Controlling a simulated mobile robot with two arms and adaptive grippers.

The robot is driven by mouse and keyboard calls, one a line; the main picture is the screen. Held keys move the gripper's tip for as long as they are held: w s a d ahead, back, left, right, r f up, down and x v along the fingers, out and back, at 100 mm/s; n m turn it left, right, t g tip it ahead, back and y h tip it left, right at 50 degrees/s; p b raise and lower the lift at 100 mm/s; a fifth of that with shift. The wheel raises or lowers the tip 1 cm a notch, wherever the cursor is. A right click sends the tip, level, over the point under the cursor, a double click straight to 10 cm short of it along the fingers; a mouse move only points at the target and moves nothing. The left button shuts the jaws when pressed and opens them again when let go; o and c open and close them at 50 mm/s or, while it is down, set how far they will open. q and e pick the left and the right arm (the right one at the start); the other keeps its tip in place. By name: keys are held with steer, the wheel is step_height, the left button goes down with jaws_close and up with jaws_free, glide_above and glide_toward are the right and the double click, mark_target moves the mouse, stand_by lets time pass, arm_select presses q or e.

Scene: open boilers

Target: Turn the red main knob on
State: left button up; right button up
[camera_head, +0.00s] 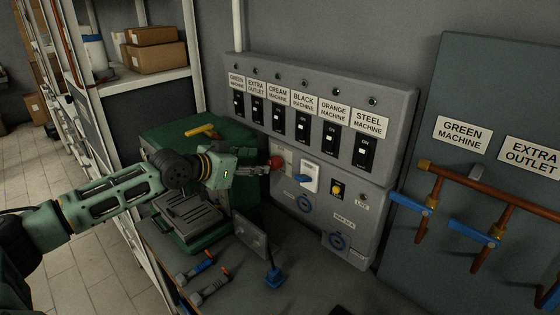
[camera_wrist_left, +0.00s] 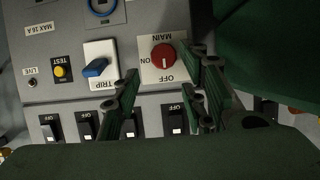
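The red main knob (camera_wrist_left: 163,57) sits on a white plate marked MAIN, ON and OFF, upside down in the left wrist view. Its white mark points towards OFF. In the head view the red knob (camera_head: 277,162) shows at the left of the grey panel's lower part. My left gripper (camera_head: 265,170) is at the knob. Whether a fingertip touches the knob cannot be told. My right gripper is not in view.
A blue trip switch (camera_head: 302,178) and a yellow test button (camera_head: 337,187) are beside the knob. Several black breakers (camera_head: 302,128) are above. Copper pipes with blue valves (camera_head: 470,233) are at the right.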

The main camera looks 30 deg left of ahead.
mark_target(272, 165)
arm_select(q)
steer(key=p+x, duration=0.2)
steer(key=x, duration=0.2)
steer(key=shift+d+r, duration=0.1)
steer(key=shift+r, duration=0.1)
steer(key=shift+p+x, duration=0.4)
steer(key=shift+x, duration=1.2)
steer(key=shift+f, duration=0.2)
steer(key=c, duration=0.5)
steer(key=shift+f, duration=0.1)
steer(key=c, duration=0.5)
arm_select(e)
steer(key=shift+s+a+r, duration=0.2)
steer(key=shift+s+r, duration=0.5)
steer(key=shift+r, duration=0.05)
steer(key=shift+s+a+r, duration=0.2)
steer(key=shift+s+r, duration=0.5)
